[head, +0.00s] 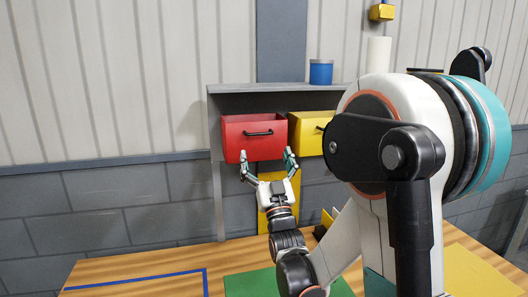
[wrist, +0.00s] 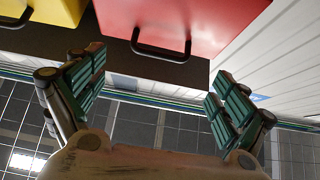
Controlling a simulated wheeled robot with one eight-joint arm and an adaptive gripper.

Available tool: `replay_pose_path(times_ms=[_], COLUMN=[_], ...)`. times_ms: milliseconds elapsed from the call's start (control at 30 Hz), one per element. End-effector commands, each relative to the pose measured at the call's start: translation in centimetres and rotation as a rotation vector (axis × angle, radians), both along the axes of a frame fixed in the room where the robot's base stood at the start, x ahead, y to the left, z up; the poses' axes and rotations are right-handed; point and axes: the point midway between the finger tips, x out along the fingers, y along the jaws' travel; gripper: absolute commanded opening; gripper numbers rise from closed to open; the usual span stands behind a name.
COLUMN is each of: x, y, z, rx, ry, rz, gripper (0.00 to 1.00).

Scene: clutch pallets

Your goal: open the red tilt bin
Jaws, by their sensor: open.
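The red tilt bin (head: 250,145) hangs under the grey shelf at the left, with a black bar handle (head: 258,133) on its front. It sits much like the yellow bin beside it; I cannot tell whether it is tilted. In the wrist view the red bin (wrist: 220,22) fills the upper middle, its handle (wrist: 160,50) above the gap between my fingers. My gripper (head: 266,156) is open and empty, its fingers spread just below and in front of the bin. It also shows in the wrist view (wrist: 158,66), with the handle apart from both fingers.
The yellow bin (head: 308,136) is right of the red one and partly hidden by my arm. A blue can (head: 320,72) and a white cylinder (head: 378,55) stand on the shelf (head: 262,100). Below is a wooden table with a green mat (head: 250,284) and a blue outline (head: 150,280).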

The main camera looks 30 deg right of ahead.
Motion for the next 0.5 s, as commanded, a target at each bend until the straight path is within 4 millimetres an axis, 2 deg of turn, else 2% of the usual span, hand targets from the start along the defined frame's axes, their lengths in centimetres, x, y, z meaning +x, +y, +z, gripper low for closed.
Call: replay_pose_path(times_ms=[200, 500], x=[-2.5, -4.0], y=[0.5, 0.8], z=[-2.1, -3.3], rx=[0.000, 0.000], ry=[0.000, 0.001], rz=[0.000, 0.000], gripper=[0.93, 0.93])
